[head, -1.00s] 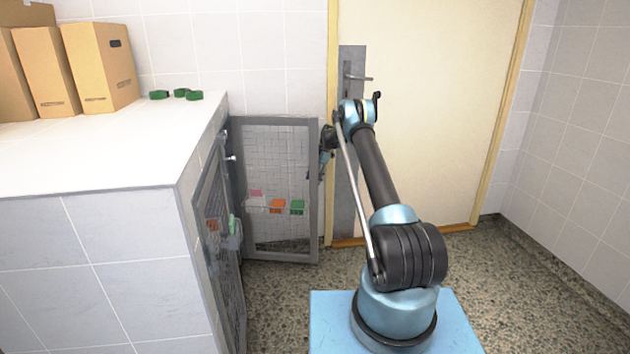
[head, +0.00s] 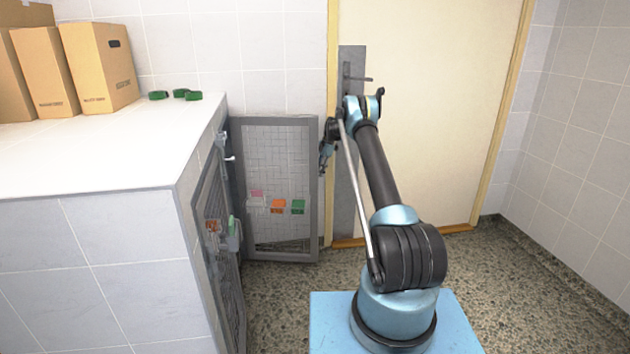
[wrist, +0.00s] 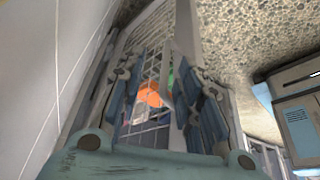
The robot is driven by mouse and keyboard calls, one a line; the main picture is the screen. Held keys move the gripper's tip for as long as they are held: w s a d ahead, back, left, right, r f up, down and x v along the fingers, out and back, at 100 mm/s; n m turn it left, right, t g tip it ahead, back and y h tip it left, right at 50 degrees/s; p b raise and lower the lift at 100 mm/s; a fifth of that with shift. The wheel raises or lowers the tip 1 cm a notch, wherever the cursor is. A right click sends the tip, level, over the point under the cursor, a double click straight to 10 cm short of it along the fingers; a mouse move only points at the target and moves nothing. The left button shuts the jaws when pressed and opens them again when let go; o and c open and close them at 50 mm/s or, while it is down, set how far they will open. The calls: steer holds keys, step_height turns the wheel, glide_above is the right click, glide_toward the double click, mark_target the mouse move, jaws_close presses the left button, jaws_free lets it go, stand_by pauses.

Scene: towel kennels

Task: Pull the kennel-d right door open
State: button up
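A grey mesh-panelled kennel door (head: 312,220) stands swung out from the kennel block, facing me in the head view. My gripper (head: 324,170) is at this door's free right edge, fingers pointing down. In the wrist view my gripper (wrist: 158,85) has its two fingers spread apart, with mesh and an orange card (wrist: 152,94) visible beyond the gap. I cannot tell whether a finger touches the door frame. A second mesh door (head: 210,200) lies along the block's front, nearer to me. No kennel letter is readable.
The tiled kennel block (head: 95,270) fills the left side. Its white top (head: 100,155) holds cardboard boxes (head: 100,65) and green rolls (head: 180,94). A cream room door (head: 440,120) with a lever handle stands behind my arm. Speckled floor (head: 280,300) is clear before the open kennel door.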

steer(key=v, duration=0.7)
steer(key=shift+r, duration=0.3)
steer(key=shift+s, duration=0.1)
